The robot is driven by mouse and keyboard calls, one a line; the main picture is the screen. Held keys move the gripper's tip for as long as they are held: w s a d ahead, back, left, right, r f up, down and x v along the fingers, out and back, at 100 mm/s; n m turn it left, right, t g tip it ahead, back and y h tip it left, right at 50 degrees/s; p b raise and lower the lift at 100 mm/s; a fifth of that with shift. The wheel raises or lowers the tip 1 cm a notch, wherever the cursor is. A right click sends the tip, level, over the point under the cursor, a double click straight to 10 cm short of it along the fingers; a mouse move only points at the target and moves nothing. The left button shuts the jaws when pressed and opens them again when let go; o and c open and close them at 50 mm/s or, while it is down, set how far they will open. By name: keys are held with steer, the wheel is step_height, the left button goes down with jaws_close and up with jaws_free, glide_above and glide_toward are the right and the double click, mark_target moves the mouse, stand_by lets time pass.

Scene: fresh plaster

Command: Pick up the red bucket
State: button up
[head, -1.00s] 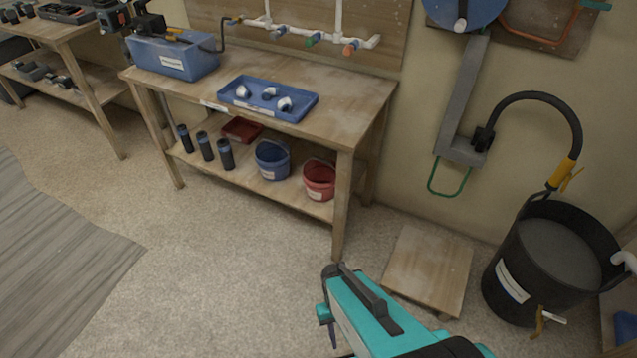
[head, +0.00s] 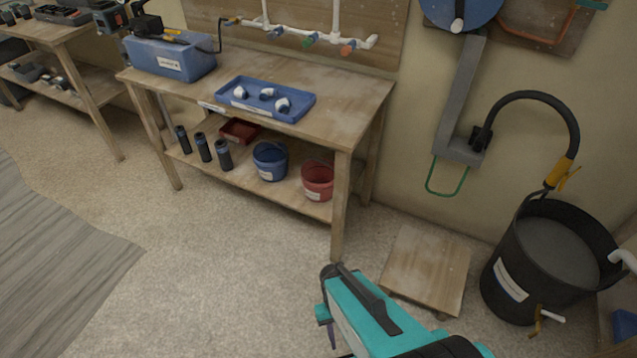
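The red bucket (head: 317,181) stands upright on the lower shelf of the wooden workbench, near its right end. It has a pale label on its front, and its handle shows at the rim. A blue bucket (head: 270,161) stands just to its left. My teal and black arm is at the bottom of the head view, in front of the bench and well apart from the red bucket. The fingers of my gripper are not clearly visible, so I cannot see whether it is open or shut.
The bench's front right leg (head: 340,208) stands just right of the red bucket. A low wooden platform (head: 426,268) and a large black tub (head: 548,262) are to the right. A blue tray (head: 301,112) lies on the bench top. The floor (head: 235,255) before the bench is clear.

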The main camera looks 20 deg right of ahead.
step_height(320, 180, up, 15)
steer(key=p, duration=1.5)
steer(key=shift+s, duration=0.1)
